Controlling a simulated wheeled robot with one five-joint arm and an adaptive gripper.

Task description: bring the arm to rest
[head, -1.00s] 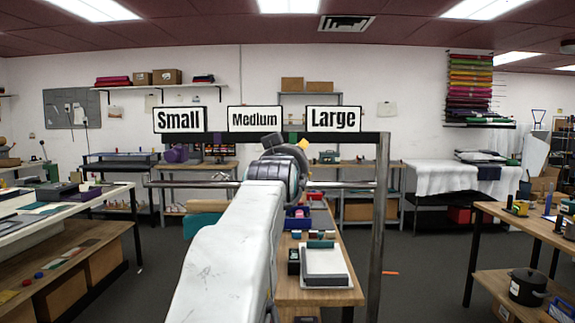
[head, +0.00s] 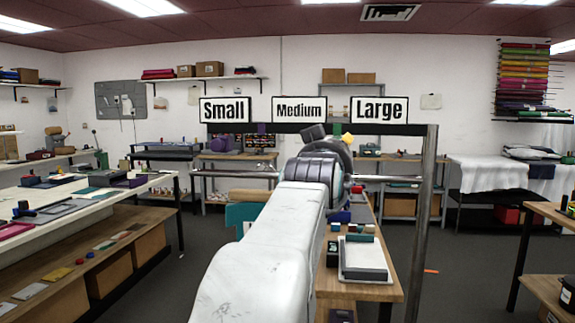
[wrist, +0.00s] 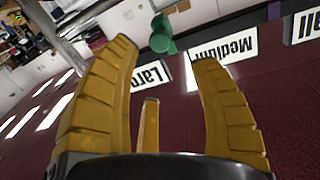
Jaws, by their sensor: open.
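My gripper (wrist: 166,53) has thick yellow ribbed fingers spread apart with nothing between them in the wrist view. In the head view my white arm reaches forward and up, and its dark joint hides most of the gripper; only a small yellow part (head: 347,138) shows below the signs. A metal rack (head: 425,200) stands in front, with the signs Small (head: 225,110), Medium (head: 299,109) and Large (head: 379,109) along its top bar. The wrist view shows these signs upside down beyond the fingers, with a green object (wrist: 162,38) of unclear kind near the fingertips.
A wooden table (head: 385,292) with a white and grey tray-like item (head: 363,258) stands right of my arm. A long white-topped bench (head: 85,205) runs along the left. Another wooden table (head: 550,212) is at the right edge. Grey floor (head: 455,290) lies open between them.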

